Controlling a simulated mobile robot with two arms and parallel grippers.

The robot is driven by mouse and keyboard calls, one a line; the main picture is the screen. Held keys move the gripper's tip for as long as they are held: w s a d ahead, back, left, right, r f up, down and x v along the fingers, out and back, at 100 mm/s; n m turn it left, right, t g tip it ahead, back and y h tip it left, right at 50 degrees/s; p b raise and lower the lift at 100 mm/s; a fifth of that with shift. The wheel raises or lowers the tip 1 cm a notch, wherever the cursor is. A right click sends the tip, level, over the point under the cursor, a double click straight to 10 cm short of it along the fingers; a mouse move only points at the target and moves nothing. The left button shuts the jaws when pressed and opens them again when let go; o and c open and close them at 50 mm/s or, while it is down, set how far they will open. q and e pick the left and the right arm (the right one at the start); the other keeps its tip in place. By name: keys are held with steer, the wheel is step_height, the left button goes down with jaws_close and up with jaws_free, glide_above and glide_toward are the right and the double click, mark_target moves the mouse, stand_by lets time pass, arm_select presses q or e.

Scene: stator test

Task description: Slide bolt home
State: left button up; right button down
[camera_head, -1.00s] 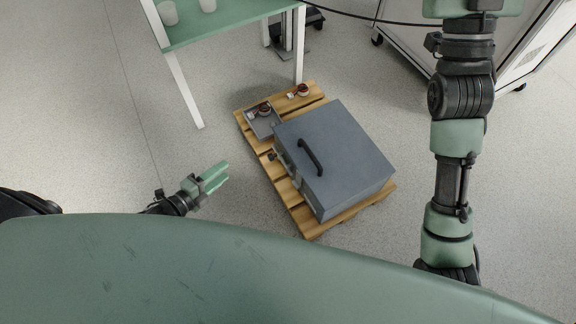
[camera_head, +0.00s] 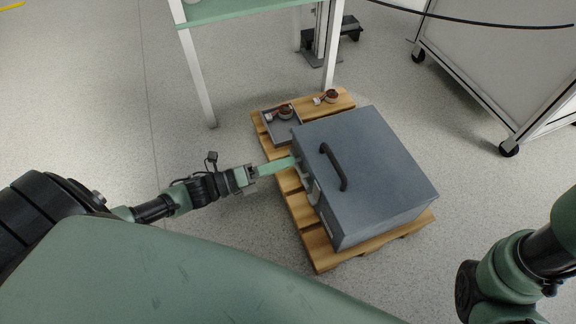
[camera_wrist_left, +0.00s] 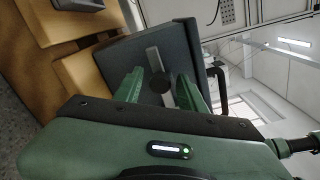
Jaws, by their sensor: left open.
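A grey metal box (camera_head: 365,165) with a black handle (camera_head: 334,167) on top sits on a wooden pallet. On its left side is a light metal bolt fitting (camera_head: 309,183), small and partly hidden in the head view. In the left wrist view the metal bar of the bolt (camera_wrist_left: 153,58) shows on the box's dark face, with a round dark knob (camera_wrist_left: 161,83). My left gripper (camera_head: 290,162) is open at that side of the box. In the wrist view its two green fingers (camera_wrist_left: 160,92) stand on either side of the knob; contact cannot be told.
The pallet (camera_head: 324,252) also bears a small grey tray (camera_head: 272,128) with a copper-wound part and another such part (camera_head: 330,97). A green-topped table (camera_head: 235,10) stands behind, a white wheeled cabinet (camera_head: 490,60) at the right. Floor left of the pallet is clear.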

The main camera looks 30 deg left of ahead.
arm_select(q)
steer(key=shift+x, duration=0.8)
steer(key=shift+a, duration=0.1)
jaws_close()
stand_by(0.8)
